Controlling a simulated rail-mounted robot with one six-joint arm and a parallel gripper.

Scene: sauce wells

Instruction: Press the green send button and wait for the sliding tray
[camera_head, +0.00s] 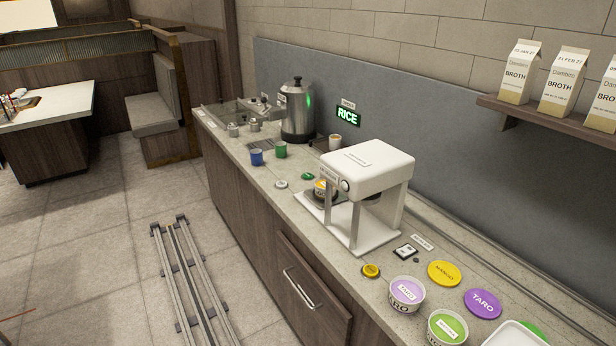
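A small green disc (308,176), possibly the send button, lies on the counter left of the white machine; no lettering on it is readable. A white tray (514,336) is cut off by the bottom right edge. I cannot tell whether it is the sliding tray. My gripper is not in view.
The white machine (366,178) stands mid-counter with a yellow-topped cup in it. Tubs with purple (407,290) and green (448,327) tops and loose lids are to its right. Cartons stand on a shelf.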

